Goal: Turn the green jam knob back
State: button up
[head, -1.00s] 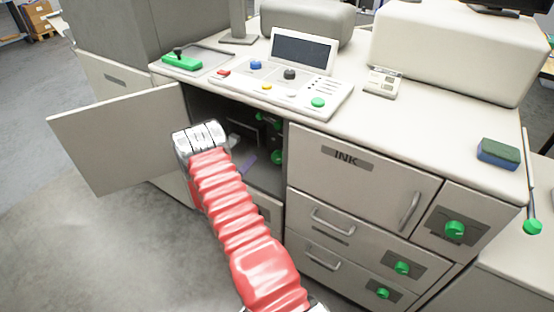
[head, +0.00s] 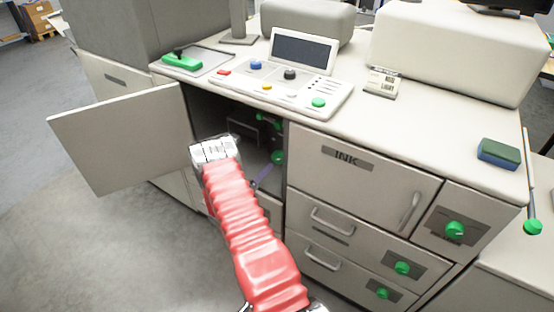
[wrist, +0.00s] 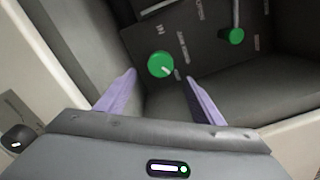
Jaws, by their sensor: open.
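A round green knob (wrist: 160,64) with a white mark sits on a dark panel inside the open cabinet in the wrist view. A second green knob (wrist: 236,36), at the end of a grey rod, is to its right. The panel labels are too small to read. My gripper (wrist: 160,77) is open, its two purple fingers apart and empty, pointing towards the round knob. The knob appears beyond the fingertips, between their lines. In the head view, green parts (head: 277,157) show inside the cabinet, right of my gripper; a purple finger shows at the opening.
The open cabinet door (head: 120,138) stands left of my arm. The INK compartment (head: 362,175) and drawers with green knobs (head: 402,268) are to the right. Above is the counter with a control panel (head: 285,80). The cabinet walls leave limited room around my gripper.

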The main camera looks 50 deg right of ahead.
aim_at(276, 159)
jog(key=d, duration=0.7)
jog(key=w+d, duration=0.1)
jog(key=d, duration=0.3)
jog(key=shift+d, duration=0.25)
jog(key=shift+c, duration=0.2)
